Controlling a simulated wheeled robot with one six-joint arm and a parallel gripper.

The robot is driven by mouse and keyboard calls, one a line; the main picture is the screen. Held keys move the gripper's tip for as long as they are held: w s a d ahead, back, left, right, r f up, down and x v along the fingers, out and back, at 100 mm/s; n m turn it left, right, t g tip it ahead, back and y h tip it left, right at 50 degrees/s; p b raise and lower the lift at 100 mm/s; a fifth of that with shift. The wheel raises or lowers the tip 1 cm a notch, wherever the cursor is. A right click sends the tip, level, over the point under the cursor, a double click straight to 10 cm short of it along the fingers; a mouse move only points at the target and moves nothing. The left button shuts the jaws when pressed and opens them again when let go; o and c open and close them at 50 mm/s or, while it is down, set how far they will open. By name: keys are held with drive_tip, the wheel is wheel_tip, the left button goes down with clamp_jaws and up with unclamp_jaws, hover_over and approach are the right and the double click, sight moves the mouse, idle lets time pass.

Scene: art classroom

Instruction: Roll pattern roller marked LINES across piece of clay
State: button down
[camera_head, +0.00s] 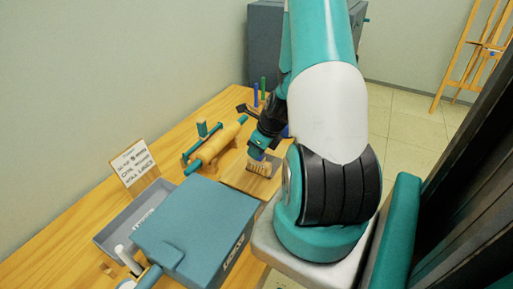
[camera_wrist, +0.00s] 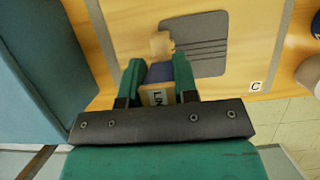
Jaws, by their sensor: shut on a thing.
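My gripper (camera_wrist: 158,82) is shut on the pattern roller (camera_wrist: 160,72). The roller has a light wooden end, a blue band and a white label that reads "LIN", its remainder hidden. The piece of clay (camera_wrist: 208,30) is a flat grey slab on a wooden board (camera_wrist: 257,70). Several dark parallel lines run across the clay to the right of the roller. The roller's wooden end overlaps the slab's left part in the wrist view; contact cannot be told. In the head view my gripper (camera_head: 259,149) is low over the board (camera_head: 236,179), and the clay is hard to make out.
A blue-grey box (camera_head: 190,225) and a grey tray (camera_head: 112,232) stand at the front of the table. A wooden rolling pin (camera_head: 217,143) lies beyond them, near a sign (camera_head: 133,162). Blue and green sticks (camera_head: 262,88) stand behind my gripper. A "C" tag (camera_wrist: 255,86) marks the board.

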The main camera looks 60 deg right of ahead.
drive_tip(key=shift+r, duration=0.15)
wheel_tip(320, 180, up, 8)
drive_tip(key=p, duration=0.7)
drive_tip(key=shift+p, duration=0.35)
